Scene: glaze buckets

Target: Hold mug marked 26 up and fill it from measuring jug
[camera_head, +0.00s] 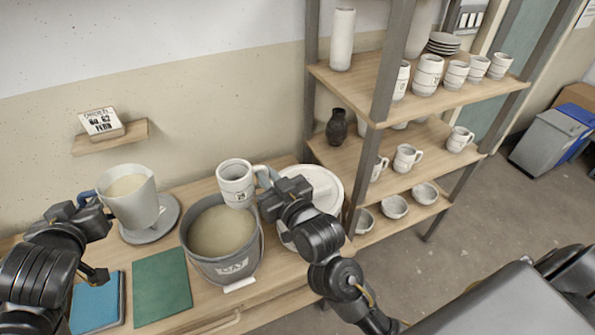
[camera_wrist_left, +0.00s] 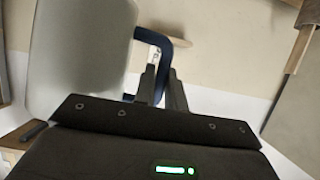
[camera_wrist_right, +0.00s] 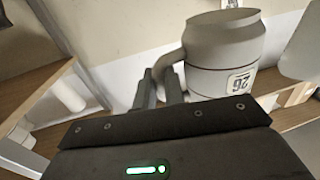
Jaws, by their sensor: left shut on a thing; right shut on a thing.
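The measuring jug (camera_head: 133,205) is a pale, wide-mouthed jug with a blue handle and beige glaze inside. My left gripper (camera_head: 90,203) is shut on its handle, which also shows in the left wrist view (camera_wrist_left: 164,45). The jug is held roughly upright at the left, over a round grey dish (camera_head: 172,222). The mug marked 26 (camera_head: 237,188) is white; its label shows upside down in the right wrist view (camera_wrist_right: 222,60). My right gripper (camera_head: 272,178) is shut on its handle and holds it roughly upright at the glaze bucket's back rim. No beige glaze shows in its mouth. Jug and mug are apart.
A grey bucket (camera_head: 222,268) of beige glaze stands on the bench, with a white lidded bucket (camera_head: 322,185) right of it. Green (camera_head: 162,288) and blue (camera_head: 96,300) books lie in front. A shelf unit (camera_head: 440,100) with mugs and bowls stands right. A small wall ledge (camera_head: 135,135) holds a card.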

